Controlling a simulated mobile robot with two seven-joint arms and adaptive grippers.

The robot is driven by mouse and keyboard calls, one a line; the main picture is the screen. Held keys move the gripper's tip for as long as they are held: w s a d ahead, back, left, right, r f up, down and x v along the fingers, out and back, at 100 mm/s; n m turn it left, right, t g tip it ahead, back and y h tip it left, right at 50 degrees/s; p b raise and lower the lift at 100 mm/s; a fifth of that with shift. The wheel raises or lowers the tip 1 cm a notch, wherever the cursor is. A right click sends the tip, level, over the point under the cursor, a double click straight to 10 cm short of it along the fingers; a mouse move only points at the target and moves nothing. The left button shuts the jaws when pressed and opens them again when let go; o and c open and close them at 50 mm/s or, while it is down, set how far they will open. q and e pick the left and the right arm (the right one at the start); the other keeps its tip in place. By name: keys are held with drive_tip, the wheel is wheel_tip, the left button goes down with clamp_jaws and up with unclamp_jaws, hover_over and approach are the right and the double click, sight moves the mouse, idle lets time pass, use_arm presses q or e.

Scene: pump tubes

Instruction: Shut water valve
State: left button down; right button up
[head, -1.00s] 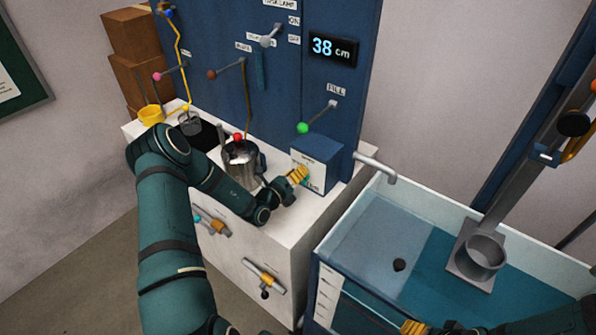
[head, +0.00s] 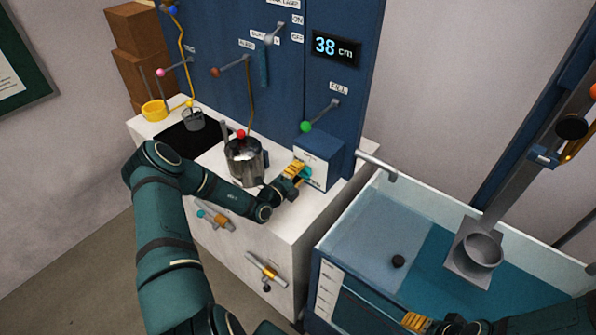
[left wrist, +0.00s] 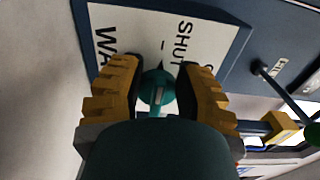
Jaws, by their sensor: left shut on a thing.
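The water valve is a small teal knob (left wrist: 158,87) on the white labelled front of a blue box (head: 322,147). In the left wrist view, the yellow fingers of my left gripper (left wrist: 160,75) stand on both sides of the knob, shut on it. The label beside it reads "SHUT" and part of "WA...". In the head view, my left gripper (head: 297,172) is at the box front, and a bit of teal (head: 306,171) shows past its fingers. My right gripper (head: 416,321) shows only partly at the bottom edge; its opening is unclear.
A metal pot (head: 246,163) with a red-knobbed lever above it stands close to my left gripper. A green-knobbed fill lever (head: 306,127) is above the box. A spout (head: 376,165) reaches over the water tank (head: 340,222). The display (head: 333,48) reads 38 cm.

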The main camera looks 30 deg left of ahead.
use_arm(q)
drive_tip(key=shift+d+f, duration=0.15)
drive_tip(key=shift+d, duration=0.1)
drive_tip(key=shift+c, duration=2.3)
unclamp_jaws()
drive_tip(key=shift+a, duration=0.15)
drive_tip(key=shift+s, duration=0.25)
drive_tip(key=s, duration=1.1)
drive_tip(key=shift+s+a, duration=0.2)
drive_tip(key=shift+a, duration=0.2)
